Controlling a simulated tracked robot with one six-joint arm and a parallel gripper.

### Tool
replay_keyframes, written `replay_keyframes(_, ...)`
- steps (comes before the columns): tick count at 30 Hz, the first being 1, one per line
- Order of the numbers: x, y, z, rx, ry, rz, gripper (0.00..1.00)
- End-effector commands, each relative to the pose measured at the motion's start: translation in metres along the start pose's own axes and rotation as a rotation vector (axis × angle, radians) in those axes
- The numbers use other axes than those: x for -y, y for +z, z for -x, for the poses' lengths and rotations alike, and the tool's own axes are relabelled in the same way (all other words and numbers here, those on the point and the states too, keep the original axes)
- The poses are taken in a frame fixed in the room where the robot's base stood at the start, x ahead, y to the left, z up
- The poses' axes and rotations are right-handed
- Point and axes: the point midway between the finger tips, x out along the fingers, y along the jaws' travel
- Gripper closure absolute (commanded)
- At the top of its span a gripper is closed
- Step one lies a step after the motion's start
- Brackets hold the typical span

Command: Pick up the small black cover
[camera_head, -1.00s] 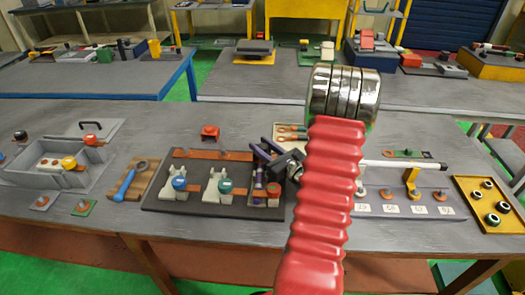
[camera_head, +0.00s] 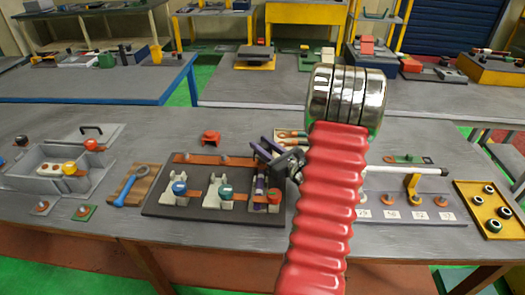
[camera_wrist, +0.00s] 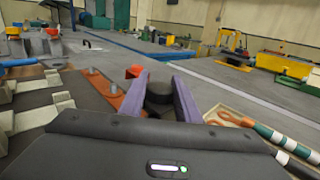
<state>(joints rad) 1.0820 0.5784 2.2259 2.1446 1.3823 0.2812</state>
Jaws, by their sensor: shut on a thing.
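The small black cover (camera_wrist: 159,97) is a dark round piece between the two purple fingers in the wrist view. My gripper (camera_wrist: 160,92) is shut on it, one finger against each side. In the head view my gripper (camera_head: 262,155) is above the right end of the dark fixture board (camera_head: 210,209). The cover cannot be made out clearly there. My red arm link hides part of the table to the right of the gripper.
A red block (camera_head: 211,138) stands behind the board. A grey box (camera_head: 45,170) and a blue-handled tool (camera_head: 128,188) are to the left. A yellow tray (camera_head: 463,190) with several dark rings is at the right.

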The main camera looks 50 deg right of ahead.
Motion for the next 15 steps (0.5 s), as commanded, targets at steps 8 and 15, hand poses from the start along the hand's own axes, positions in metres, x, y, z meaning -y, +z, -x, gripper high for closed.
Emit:
replay_keyframes(8,0.000,0.043,0.000,0.003,0.001,0.004,0.92)
replay_keyframes(15,0.000,0.067,0.000,0.002,0.001,0.001,0.92)
